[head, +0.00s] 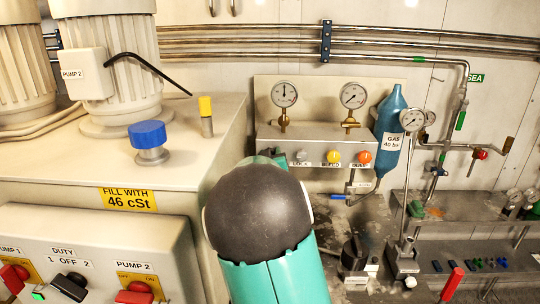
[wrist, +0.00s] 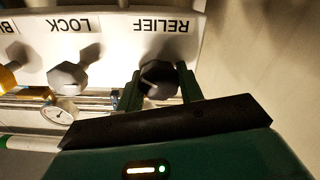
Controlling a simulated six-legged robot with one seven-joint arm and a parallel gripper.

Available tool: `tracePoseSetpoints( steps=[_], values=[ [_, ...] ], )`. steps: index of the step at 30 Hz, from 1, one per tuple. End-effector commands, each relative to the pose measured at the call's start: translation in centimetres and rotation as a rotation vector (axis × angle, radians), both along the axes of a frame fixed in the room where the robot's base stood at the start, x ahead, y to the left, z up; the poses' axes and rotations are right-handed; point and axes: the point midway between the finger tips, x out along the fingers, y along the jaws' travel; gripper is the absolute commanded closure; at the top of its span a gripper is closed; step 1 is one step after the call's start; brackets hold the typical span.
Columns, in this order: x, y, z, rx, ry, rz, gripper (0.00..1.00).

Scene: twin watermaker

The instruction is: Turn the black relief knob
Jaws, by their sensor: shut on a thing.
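The black relief knob (wrist: 158,79) is on the white panel (wrist: 110,45) under the label RELIEF, which appears upside down in the wrist view. My gripper (wrist: 160,84) has its two dark green fingers on either side of the knob and is shut on it. In the head view the knob is hidden behind my dark round arm joint and teal arm link. Only a small teal part shows at the panel's left end there.
The grey LOCK knob (wrist: 67,76) sits beside the relief knob. The yellow knob (head: 333,156) and orange knob (head: 364,157) are further right in the head view. Two gauges, one of them the left gauge (head: 284,94), stand above the panel, with a blue gas bottle (head: 391,118) beside it.

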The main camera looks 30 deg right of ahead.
Motion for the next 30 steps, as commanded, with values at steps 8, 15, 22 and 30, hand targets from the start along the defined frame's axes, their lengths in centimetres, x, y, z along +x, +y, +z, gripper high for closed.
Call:
tracePoseSetpoints(
  steps=[8,15,22,30],
  values=[
    [0.0,0.0,-0.1,0.0,0.003,0.0,0.86],
    [0.0,0.0,-0.1,0.001,0.002,0.0,0.41],
    [0.0,0.0,0.0,0.0,0.001,0.0,0.41],
    [-2.2,1.8,0.0,0.003,0.0,0.003,0.41]
  ],
)
